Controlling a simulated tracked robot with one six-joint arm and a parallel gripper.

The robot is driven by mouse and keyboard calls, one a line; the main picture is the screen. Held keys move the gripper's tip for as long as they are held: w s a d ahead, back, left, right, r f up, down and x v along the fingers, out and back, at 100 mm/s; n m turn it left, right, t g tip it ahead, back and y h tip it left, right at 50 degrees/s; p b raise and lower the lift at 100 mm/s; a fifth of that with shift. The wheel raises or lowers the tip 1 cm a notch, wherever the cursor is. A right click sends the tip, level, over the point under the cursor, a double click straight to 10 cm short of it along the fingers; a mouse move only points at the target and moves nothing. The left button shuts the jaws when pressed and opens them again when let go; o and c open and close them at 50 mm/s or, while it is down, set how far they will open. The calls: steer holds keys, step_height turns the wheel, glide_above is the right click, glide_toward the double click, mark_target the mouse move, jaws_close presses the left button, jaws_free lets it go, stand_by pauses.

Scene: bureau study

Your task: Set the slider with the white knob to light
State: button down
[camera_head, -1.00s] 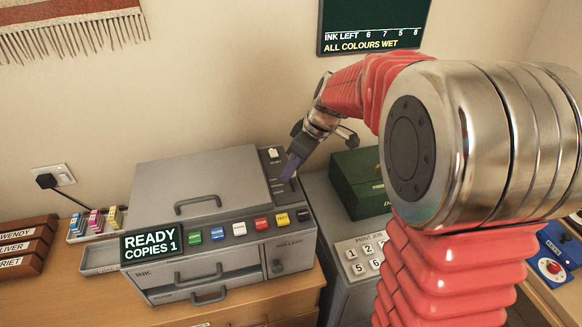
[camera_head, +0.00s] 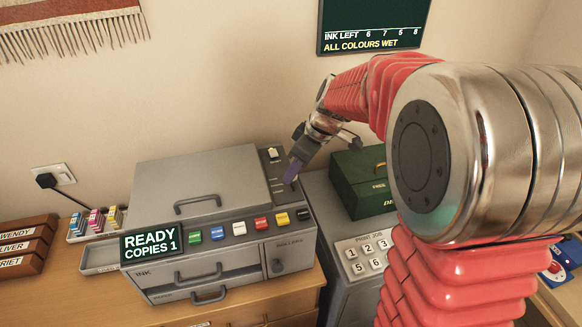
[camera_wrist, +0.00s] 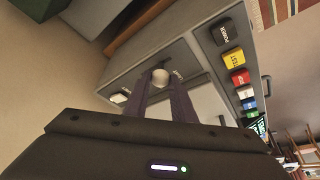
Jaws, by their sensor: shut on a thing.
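The printer (camera_head: 195,170) stands on the wooden desk, with a dark control strip along the right of its top. The round white knob (camera_wrist: 160,78) of the slider sits between my two purple fingers in the wrist view. My gripper (camera_wrist: 160,90) is shut on this knob, with a finger on each side. Small lettering lies beside the knob, too small to read for sure. The slider's track is mostly hidden.
A white rocker switch (camera_head: 273,154) is at the strip's far end. Coloured buttons, including a yellow one (camera_head: 282,219), line the printer's front edge. A green box (camera_head: 357,185) and a number keypad (camera_head: 365,255) stand to the right, close to my arm.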

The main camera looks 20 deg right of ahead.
steer(key=shift+s, duration=0.75)
steer(key=c, duration=1.5)
jaws_free()
steer(key=shift+s+d+r, duration=0.1)
steer(key=shift+d+r, duration=0.05)
steer(key=shift+r, duration=0.35)
steer(key=v, duration=1.2)
steer(key=shift+s+d+r, duration=0.1)
steer(key=shift+s+r, duration=0.05)
steer(key=shift+r, duration=0.15)
